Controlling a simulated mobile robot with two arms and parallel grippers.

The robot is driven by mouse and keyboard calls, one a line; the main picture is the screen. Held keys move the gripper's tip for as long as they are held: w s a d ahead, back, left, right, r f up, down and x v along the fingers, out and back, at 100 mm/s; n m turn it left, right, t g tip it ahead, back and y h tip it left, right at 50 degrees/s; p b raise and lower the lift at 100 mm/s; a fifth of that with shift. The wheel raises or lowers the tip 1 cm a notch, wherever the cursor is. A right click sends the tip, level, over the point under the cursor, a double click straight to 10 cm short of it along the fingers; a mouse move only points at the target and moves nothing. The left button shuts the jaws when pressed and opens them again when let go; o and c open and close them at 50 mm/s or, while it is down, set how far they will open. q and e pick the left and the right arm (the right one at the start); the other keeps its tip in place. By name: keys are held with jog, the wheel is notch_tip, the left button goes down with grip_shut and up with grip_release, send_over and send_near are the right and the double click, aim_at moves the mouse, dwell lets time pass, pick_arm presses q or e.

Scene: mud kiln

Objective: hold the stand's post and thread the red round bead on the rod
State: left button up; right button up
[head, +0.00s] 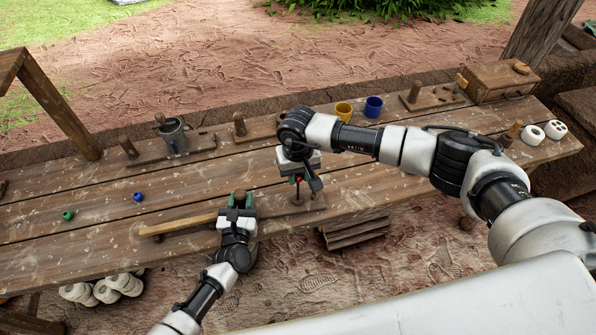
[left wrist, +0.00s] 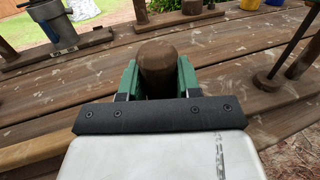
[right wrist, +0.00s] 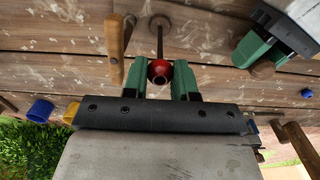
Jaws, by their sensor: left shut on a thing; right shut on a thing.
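The stand's brown round-topped post (head: 240,196) is between the green fingers of my left gripper (head: 241,206), which is shut on it. It fills the jaws in the left wrist view (left wrist: 157,65). My right gripper (right wrist: 168,78) is shut on the red round bead (right wrist: 160,72), whose open hole faces the camera. The bead also shows small under that gripper in the head view (head: 299,179). The stand's thin dark rod (right wrist: 160,40) rises from its base and lines up with the bead. I cannot tell whether its tip is inside the hole.
A green bead (head: 68,215) and a blue bead (head: 138,197) lie on the table at left. A yellow cup (head: 343,111) and a blue cup (head: 373,107) stand behind my right arm. A metal tankard (head: 173,136) and a wooden box (head: 502,82) are at the back.

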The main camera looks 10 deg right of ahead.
jog(key=shift+f, duration=0.1)
jog(key=o, duration=1)
jog(key=shift+r, duration=3)
pick_arm(q)
jog(key=o, duration=1.1)
